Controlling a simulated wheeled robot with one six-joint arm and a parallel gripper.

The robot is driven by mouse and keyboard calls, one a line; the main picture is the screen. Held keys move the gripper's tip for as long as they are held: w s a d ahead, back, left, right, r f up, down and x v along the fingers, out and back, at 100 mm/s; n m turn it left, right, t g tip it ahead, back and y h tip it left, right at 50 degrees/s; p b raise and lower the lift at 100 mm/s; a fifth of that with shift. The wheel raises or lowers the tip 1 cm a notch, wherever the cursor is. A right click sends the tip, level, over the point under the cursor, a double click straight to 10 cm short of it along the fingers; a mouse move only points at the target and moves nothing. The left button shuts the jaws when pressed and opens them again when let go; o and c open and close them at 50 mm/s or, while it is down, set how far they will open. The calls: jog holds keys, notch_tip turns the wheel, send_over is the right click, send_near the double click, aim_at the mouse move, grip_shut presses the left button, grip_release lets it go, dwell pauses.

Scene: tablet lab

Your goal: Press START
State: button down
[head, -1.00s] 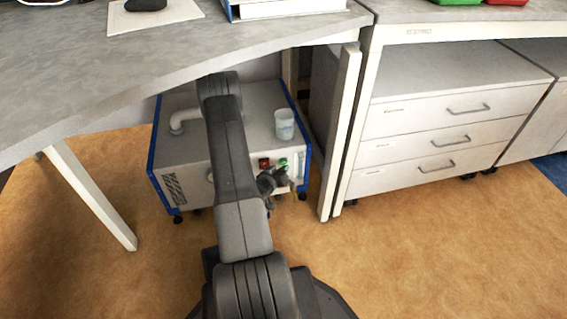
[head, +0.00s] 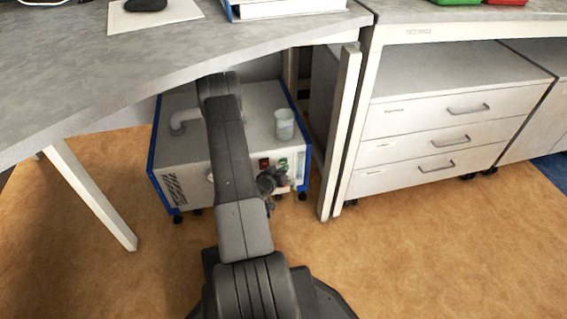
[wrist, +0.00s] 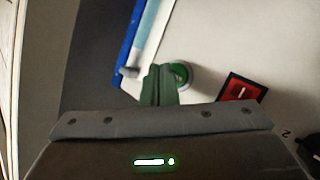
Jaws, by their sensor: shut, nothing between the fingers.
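The green round button (wrist: 183,72) in a pale ring sits on the white front panel of the box in the wrist view. My gripper (wrist: 160,72) is shut and empty. Its fingertips overlap the button's left side in the picture; I cannot tell whether they touch it. A red switch (wrist: 241,90) in a black frame lies right of the button. In the head view the box (head: 250,112) has blue edges and stands under the desk, with the red switch (head: 264,164) and the green button (head: 283,163) on its front. My arm hides part of the box.
A translucent cup (head: 284,125) and a white pipe elbow (head: 183,121) are on top of the box. The desk (head: 140,65) overhangs it, with a leg (head: 340,140) close on the right. A drawer cabinet (head: 430,130) stands farther right. Floor in front is clear.

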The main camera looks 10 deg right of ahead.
jog(key=shift+w, duration=0.1)
dwell(0.4)
jog(key=shift+w+b, duration=0.3)
jog(key=shift+b, duration=0.05)
jog(key=shift+w, duration=0.45)
dwell(0.5)
dwell(0.4)
jog(key=shift+s+b, duration=0.35)
jog(key=shift+s, duration=0.5)
jog(key=s, duration=0.5)
jog(key=shift+d+b, duration=0.1)
jog(key=shift+b, duration=0.25)
jog(key=shift+w, duration=0.1)
